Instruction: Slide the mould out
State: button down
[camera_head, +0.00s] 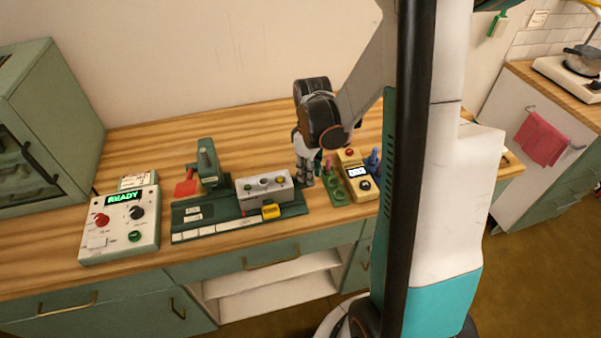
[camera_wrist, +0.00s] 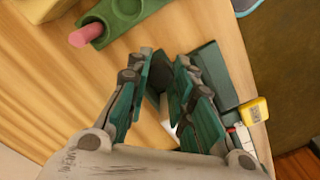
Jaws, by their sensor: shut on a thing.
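The mould (camera_head: 263,188), a pale grey block with round fittings on top, sits on the dark green base (camera_head: 195,235) in the head view. My gripper (camera_head: 306,182) is low at the mould's right end. In the wrist view my gripper (camera_wrist: 162,82) has its teal fingers closed about a dark piece, which looks like the mould's handle (camera_wrist: 154,92). The fingers hide most of the mould there. The base's end (camera_wrist: 215,72) lies beside the right finger. A yellow block (camera_head: 271,211) is at the base's front edge.
A green rack (camera_head: 335,190) with a pink peg (camera_wrist: 86,36) stands right of my gripper, beside a yellow device (camera_head: 357,182). A green press (camera_head: 207,160) stands behind the base. A control box (camera_head: 120,225) at left reads READY. Bare wood lies behind the mould.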

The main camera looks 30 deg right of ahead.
jog(key=shift+s+d, duration=0.1)
jog(key=shift+d, duration=0.1)
jog(key=c, duration=1.4)
grip_release()
jog(key=shift+d, duration=0.15)
jog(key=shift+o, duration=0.2)
jog(key=shift+r, duration=0.1)
notch_tip(320, 180, up, 12)
jog(key=shift+a, duration=0.2)
